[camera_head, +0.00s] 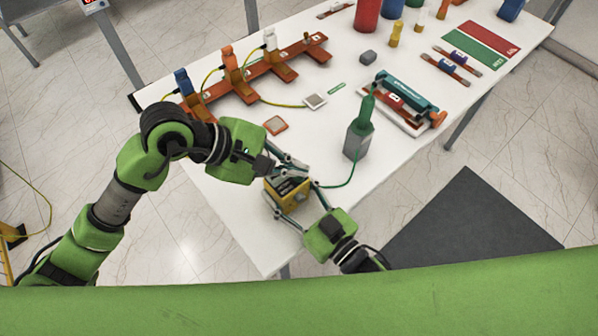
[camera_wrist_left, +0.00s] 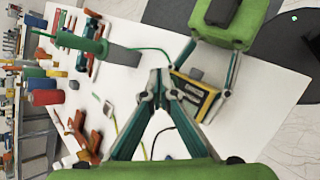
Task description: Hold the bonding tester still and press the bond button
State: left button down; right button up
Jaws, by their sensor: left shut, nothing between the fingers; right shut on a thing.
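The bonding tester is a small yellow box (camera_head: 271,196) with a dark face, near the front edge of the white table (camera_head: 232,218). It also shows in the left wrist view (camera_wrist_left: 209,103), with a pale label. My right gripper (camera_head: 290,203) has its fingers on opposite sides of the tester and is shut on it. My left gripper (camera_head: 298,168) is shut and empty, just above the tester's far edge. In the left wrist view its closed fingertips (camera_wrist_left: 160,84) are beside the box; I cannot tell whether they touch. The bond button cannot be made out.
A grey block with a green top (camera_head: 357,142) stands to the right, with a green cable running towards the tester. Behind are an orange-brown busbar (camera_head: 262,70) with posts, a small brown-rimmed square (camera_head: 275,125) and a teal-topped device (camera_head: 408,92). The table's front left is clear.

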pick_arm(q)
jog(key=shift+f, duration=0.5)
dwell(0.4)
jog(key=shift+r, duration=0.9)
jog(key=shift+r, duration=2.55)
pick_arm(e)
jog(key=o, duration=1.6)
jog(key=shift+s, duration=0.1)
